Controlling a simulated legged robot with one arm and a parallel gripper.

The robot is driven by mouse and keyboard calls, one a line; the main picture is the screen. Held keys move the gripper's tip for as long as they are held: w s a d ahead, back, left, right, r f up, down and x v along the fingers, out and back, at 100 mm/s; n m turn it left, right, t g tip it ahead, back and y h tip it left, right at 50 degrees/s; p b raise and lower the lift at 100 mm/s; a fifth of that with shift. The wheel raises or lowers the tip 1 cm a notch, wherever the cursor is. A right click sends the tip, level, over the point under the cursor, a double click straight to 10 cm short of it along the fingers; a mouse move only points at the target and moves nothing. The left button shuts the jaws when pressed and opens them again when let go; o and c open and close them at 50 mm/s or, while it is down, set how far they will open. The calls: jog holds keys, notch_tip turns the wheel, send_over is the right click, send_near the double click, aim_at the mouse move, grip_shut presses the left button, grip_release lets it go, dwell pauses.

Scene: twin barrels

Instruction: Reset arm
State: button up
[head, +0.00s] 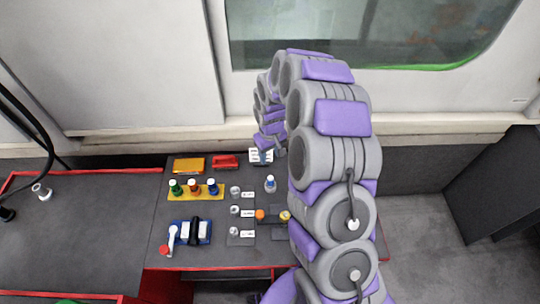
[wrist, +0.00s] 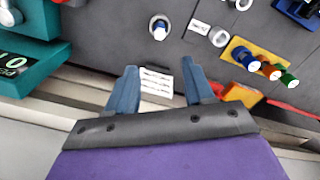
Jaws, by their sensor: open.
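My gripper (wrist: 157,88) is open in the wrist view, its two blue-grey fingers spread apart with nothing held between them. In the head view my purple and grey arm reaches forward over the right part of the table (head: 110,215). My gripper (head: 265,155) is small there, near the table's back edge by the white card (head: 256,158). The fingers are partly hidden at this distance.
A blue tray (head: 180,238), an orange box (head: 188,165), a red box (head: 225,161) and a small bottle (head: 270,184) stand nearby. The wall ledge lies behind. The table's left part is mostly clear.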

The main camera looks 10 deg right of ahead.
dwell(0.4)
jog(key=s+a+r+m+b, duration=0.1)
jog(key=s+r, duration=1.5)
jog(key=s+r+m+g, duration=0.1)
jog(key=s+r, duration=0.1)
jog(key=s, duration=0.9)
jog(key=s+r+m+b, duration=0.1)
jog(key=s+r, duration=0.1)
jog(key=s, duration=0.9)
jog(key=shift+d+r+m+g, duration=0.25)
jog(key=shift+d+m+g, duration=0.15)
jog(key=shift+d, duration=0.05)
jog(key=shift+s, duration=0.1)
